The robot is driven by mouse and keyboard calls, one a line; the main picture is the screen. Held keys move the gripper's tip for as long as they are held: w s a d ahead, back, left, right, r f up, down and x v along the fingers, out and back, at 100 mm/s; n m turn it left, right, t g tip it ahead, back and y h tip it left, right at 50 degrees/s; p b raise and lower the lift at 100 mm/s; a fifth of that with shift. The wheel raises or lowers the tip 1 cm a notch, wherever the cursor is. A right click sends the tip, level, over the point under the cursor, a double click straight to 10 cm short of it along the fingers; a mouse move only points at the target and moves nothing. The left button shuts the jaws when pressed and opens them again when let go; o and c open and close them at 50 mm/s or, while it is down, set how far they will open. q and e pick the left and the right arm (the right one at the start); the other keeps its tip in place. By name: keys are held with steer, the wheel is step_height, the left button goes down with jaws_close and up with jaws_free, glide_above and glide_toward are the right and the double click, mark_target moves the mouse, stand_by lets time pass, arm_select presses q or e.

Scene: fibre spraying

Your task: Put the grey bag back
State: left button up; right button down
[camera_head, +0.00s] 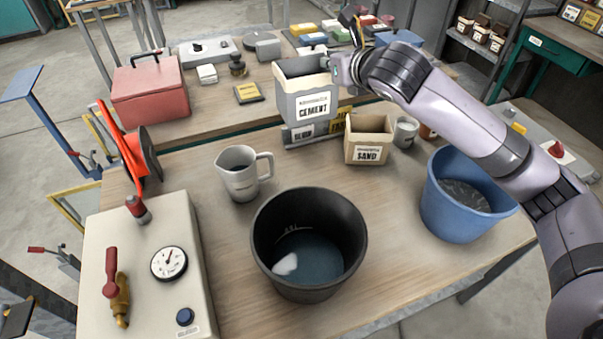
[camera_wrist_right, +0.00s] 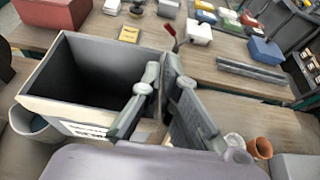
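The grey bag (camera_head: 306,106), an open-topped box shape labelled CEMENT, is at the back middle of the front table. It looks upright, over a low grey labelled block (camera_head: 298,135); I cannot tell whether they touch. My right gripper (camera_head: 340,70) is at the bag's upper right edge. In the right wrist view its two fingers (camera_wrist_right: 163,90) close on the right wall of the bag (camera_wrist_right: 100,70), whose inside looks dark. My left gripper is in neither view.
A tan sand box (camera_head: 369,140) stands right of the bag. A grey jug (camera_head: 240,175), a black bucket (camera_head: 310,245) with liquid and a blue bucket (camera_head: 455,205) stand nearer. A control box (camera_head: 150,235) with a gauge is at left. Bare wood lies between them.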

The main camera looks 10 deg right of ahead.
steer(key=shift+w+f, duration=0.15)
steer(key=shift+w, duration=0.25)
step_height(320, 180, down, 20)
steer(key=shift+p, duration=0.45)
steer(key=c, duration=1.9)
jaws_free()
steer(key=shift+o, duration=0.5)
